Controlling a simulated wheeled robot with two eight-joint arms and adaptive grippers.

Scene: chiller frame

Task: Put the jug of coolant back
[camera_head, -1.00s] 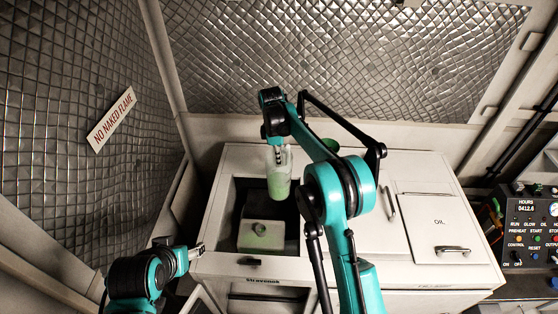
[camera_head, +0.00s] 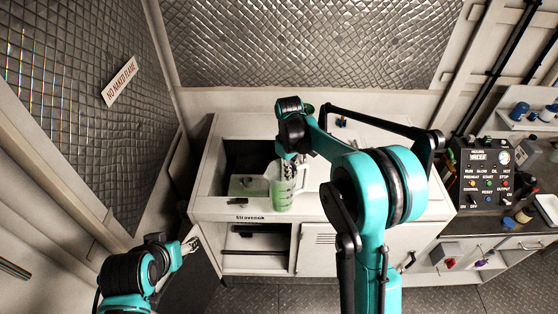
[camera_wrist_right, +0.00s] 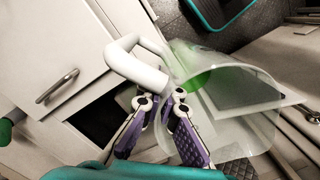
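The jug (camera_head: 283,190) is clear, with green coolant inside. It hangs upright, or nearly so, at the front edge of the white cabinet top, right of the open well. My right gripper (camera_head: 288,158) is above it. In the right wrist view, the jug (camera_wrist_right: 235,100) is beside the purple fingers of my right gripper (camera_wrist_right: 160,125), which close around its white handle (camera_wrist_right: 138,62); the exact grip is partly hidden. My left gripper (camera_head: 190,245) is low at the left, near the edge of the open dark door (camera_head: 192,282). Its fingers are too small to judge.
The open well (camera_head: 235,155) holds a pale tank with a cap (camera_head: 246,182). Below it, an open shelf compartment (camera_head: 255,245) shows dark bars. A control panel (camera_head: 485,175) and a bench with small items stand at the right.

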